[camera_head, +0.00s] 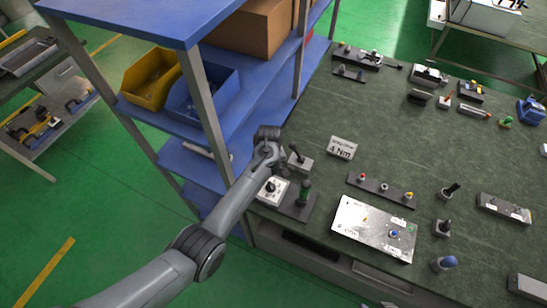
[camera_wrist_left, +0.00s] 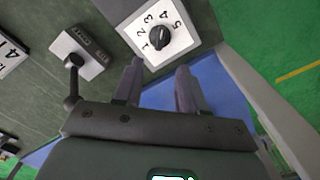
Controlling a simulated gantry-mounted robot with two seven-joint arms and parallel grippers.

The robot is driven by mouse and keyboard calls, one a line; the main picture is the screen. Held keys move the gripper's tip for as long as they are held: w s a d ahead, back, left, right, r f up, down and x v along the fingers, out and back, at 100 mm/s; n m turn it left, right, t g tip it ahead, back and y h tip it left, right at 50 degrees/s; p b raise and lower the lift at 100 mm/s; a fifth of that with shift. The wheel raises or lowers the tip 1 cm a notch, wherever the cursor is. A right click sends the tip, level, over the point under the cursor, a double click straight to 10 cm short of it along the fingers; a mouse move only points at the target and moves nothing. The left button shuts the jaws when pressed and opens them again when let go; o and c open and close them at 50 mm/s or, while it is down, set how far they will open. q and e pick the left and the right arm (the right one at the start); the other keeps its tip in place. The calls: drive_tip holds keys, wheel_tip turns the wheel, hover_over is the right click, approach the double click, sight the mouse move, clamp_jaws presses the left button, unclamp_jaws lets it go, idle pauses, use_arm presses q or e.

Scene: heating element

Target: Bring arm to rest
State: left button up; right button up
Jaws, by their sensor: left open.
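My left arm (camera_head: 205,235) reaches in from the lower left over the near-left corner of the workbench. Its wrist and gripper (camera_head: 270,150) are above the bench edge beside the blue shelf; the fingers are hard to make out in the head view. In the left wrist view the left gripper (camera_wrist_left: 158,68) is open, with nothing between its two fingers. A white box with a numbered dial (camera_wrist_left: 161,38) lies just beyond the fingertips, and a grey block with a black lever (camera_wrist_left: 82,55) is to their left. My right gripper is not in view.
The dial box (camera_head: 272,190) and lever block (camera_head: 299,160) stand near a green-handled tool (camera_head: 304,190) on the workbench (camera_head: 320,115). The blue shelf (camera_head: 250,115) with bins is close on the left.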

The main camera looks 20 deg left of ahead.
use_arm(q)
drive_tip(key=s+a+f+g+p, duration=0.1)
drive_tip(key=s+f+g+p, duration=0.1)
drive_tip(key=s+f, duration=0.5)
drive_tip(key=s+a+f+g+p, duration=0.15)
drive_tip(key=s+f, duration=0.25)
drive_tip(key=s, duration=0.6)
drive_tip(key=s+a+p, duration=0.3)
drive_tip(key=s, duration=1)
drive_tip(key=s+r+m+t+p, duration=0.1)
drive_tip(key=s+r+m+p, duration=0.1)
drive_tip(key=s+r, duration=0.3)
drive_tip(key=s+r+m+t+p, duration=0.1)
drive_tip(key=s+r+m+t, duration=0.15)
drive_tip(key=r, duration=0.45)
drive_tip(key=w+r+m+t, duration=0.1)
drive_tip(key=w+r+m, duration=0.1)
drive_tip(key=r, duration=0.6)
drive_tip(key=w+d+r+m+t, duration=0.1)
drive_tip(key=w+r+m+t, duration=0.1)
drive_tip(key=r, duration=0.6)
drive_tip(key=shift+r+m+t+p, duration=0.3)
drive_tip(key=shift+m, duration=0.35)
